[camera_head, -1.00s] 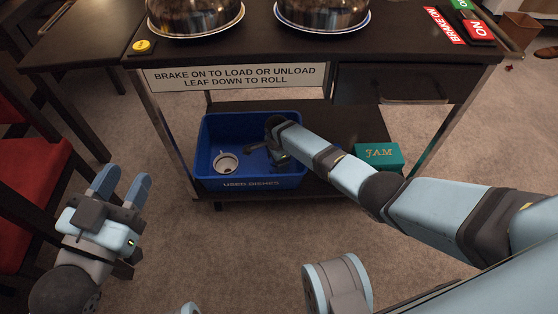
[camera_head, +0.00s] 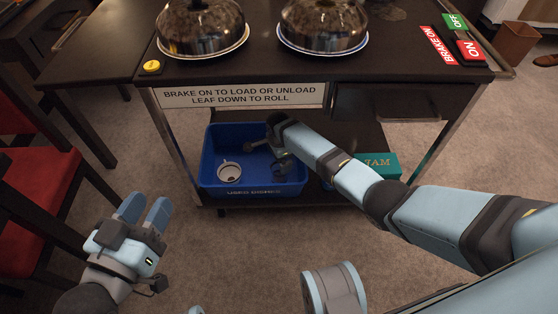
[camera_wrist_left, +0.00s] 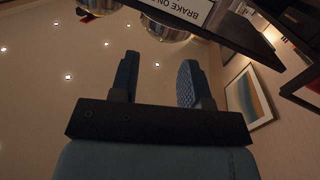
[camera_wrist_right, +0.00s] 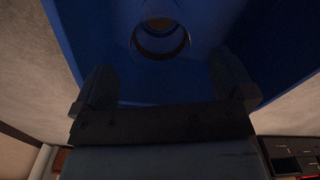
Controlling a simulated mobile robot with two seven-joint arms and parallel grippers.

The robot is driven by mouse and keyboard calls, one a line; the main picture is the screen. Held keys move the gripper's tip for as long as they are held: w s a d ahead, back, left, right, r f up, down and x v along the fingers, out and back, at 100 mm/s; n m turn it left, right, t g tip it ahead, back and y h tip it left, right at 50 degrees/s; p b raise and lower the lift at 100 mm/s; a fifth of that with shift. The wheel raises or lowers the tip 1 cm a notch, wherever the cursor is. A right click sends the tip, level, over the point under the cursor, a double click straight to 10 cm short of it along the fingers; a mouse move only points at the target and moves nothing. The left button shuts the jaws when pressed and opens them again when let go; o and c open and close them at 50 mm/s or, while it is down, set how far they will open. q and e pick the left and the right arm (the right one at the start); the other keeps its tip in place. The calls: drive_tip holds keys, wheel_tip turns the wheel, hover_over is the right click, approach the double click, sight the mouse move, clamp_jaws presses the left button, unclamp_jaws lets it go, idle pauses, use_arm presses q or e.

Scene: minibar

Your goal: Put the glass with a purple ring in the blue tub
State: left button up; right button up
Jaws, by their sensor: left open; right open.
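The blue tub (camera_head: 254,190), labelled "USED DISHES", stands on the lower shelf of the cart. I cannot make out a glass with a purple ring in any view. My right gripper (camera_head: 268,158) is at the tub, right of the cup, open, with nothing seen between its fingers. In the right wrist view the open fingers (camera_wrist_right: 165,92) face the blue tub wall (camera_wrist_right: 90,40) and a round rim (camera_wrist_right: 160,42). My left gripper (camera_head: 144,212) is open and empty, left of and nearer than the cart.
Two metal domes (camera_head: 201,28) on plates stand on the cart top (camera_head: 262,68). A teal box (camera_head: 380,165) lies on the lower shelf right of the tub, partly behind my right arm. A red chair (camera_head: 35,205) is at the left. The carpet before the cart is clear.

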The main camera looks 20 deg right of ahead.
use_arm(q)
drive_tip(key=shift+s+d+r+n+p, duration=0.2)
drive_tip(key=shift+r+n+p, duration=0.1)
drive_tip(key=shift+r+p, duration=0.15)
drive_tip(key=shift+s+d+r+n+p, duration=0.1)
drive_tip(key=shift+s+r+n+p, duration=0.1)
drive_tip(key=shift+r+n+p, duration=0.25)
use_arm(e)
wheel_tip(320, 180, up, 5)
drive_tip(key=shift+r, duration=0.1)
use_arm(q)
drive_tip(key=shift+a+f, duration=0.1)
drive_tip(key=shift+f, duration=0.05)
